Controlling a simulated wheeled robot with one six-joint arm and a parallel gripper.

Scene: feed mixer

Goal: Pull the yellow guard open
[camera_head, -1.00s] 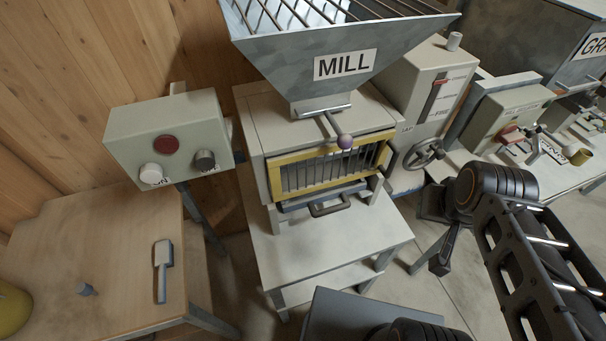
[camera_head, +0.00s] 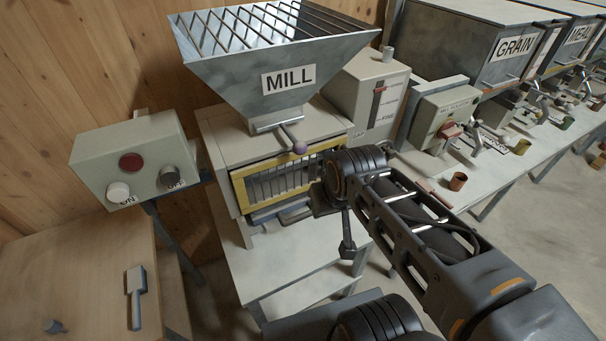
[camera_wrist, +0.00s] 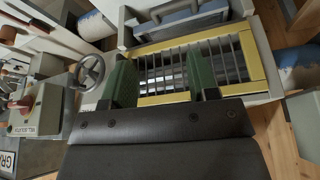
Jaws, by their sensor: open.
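The yellow guard (camera_head: 239,194) is a framed grille with dark bars on the front of the mill (camera_head: 228,131). It lies flat against the front, and my arm covers its right end in the head view. In the wrist view the guard (camera_wrist: 257,62) appears upside down, filling the upper middle. My gripper (camera_wrist: 160,62) is open, with its two green-padded fingers apart in front of the guard's bars. Nothing is between the fingers. I cannot tell whether a fingertip touches the guard. In the head view the fingers are hidden behind my wrist.
A switch box (camera_head: 128,165) is at left, over a wooden table with a scoop (camera_head: 135,290). A handwheel (camera_wrist: 88,72) shows in the wrist view.

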